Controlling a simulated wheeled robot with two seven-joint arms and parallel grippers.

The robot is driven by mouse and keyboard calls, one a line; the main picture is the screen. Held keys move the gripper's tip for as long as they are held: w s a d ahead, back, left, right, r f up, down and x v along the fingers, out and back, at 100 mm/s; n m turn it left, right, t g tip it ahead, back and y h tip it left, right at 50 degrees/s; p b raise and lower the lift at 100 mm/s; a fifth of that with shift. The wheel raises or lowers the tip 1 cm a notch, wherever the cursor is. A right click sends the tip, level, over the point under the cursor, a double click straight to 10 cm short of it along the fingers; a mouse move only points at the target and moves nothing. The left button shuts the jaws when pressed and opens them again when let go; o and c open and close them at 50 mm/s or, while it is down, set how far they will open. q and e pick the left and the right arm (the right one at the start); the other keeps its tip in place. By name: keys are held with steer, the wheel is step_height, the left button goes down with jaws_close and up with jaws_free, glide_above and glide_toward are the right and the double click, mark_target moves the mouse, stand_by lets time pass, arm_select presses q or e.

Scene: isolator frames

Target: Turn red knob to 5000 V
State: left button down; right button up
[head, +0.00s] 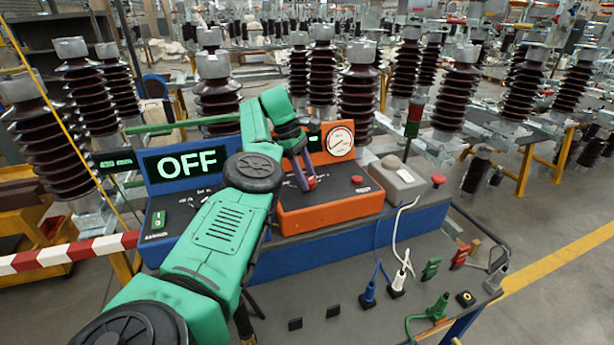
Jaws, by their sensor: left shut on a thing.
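My left arm reaches in from the lower left, and its gripper (303,179) points down at the top of an orange tester box (330,216). The gripper is shut on the red knob (311,183), which shows only in part beside the fingers. A round white dial gauge (340,141) stands upright on the back panel of the orange box. Its marks are too small to read. A small green display (314,140) beside the gauge is partly hidden by my arm. My right gripper is not in view.
A blue unit (160,200) at left has a display (187,163) reading OFF. A grey box (397,180) with a red button (438,180) stands right of the orange box. Cables and plugs (397,285) occupy the front panel. Many brown insulators (360,95) stand behind.

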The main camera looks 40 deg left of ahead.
arm_select(q)
steer(key=shift+c, duration=1.5)
jaws_free()
steer(key=shift+r, duration=0.1)
